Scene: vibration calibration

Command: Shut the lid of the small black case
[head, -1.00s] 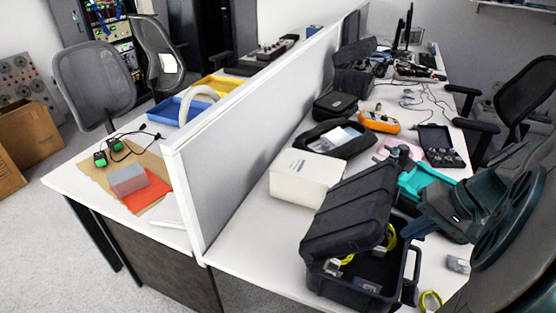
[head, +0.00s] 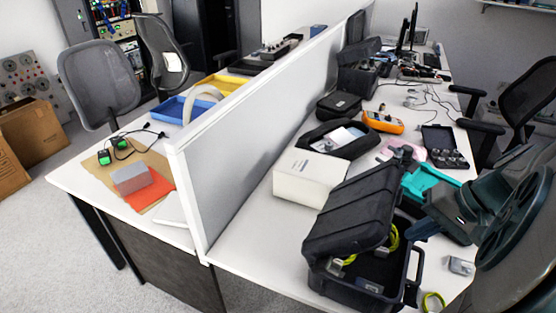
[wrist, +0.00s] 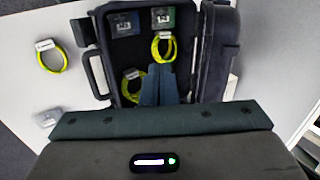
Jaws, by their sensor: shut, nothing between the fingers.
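A black hard case (head: 352,283) stands open at the near edge of the desk. Its ribbed lid (head: 352,210) leans up at a slant over the left and back. The wrist view shows its open interior (wrist: 125,55) and its lid (wrist: 217,55) at the right. Yellow cable loops and small blocks lie inside. My gripper (head: 418,230) is shut and empty, just right of the case in the head view. In the wrist view, my gripper (wrist: 160,75) shows in front of the interior; contact cannot be told. A smaller open black case (head: 441,147) holding round parts lies farther back.
A white box (head: 308,180) stands behind the lid, near the grey partition (head: 255,125). A teal tray (head: 425,180) lies behind my gripper. A yellow cable ring (head: 433,302) and a small grey block (head: 461,266) are at the right. A closed black pouch (head: 338,105) lies farther back.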

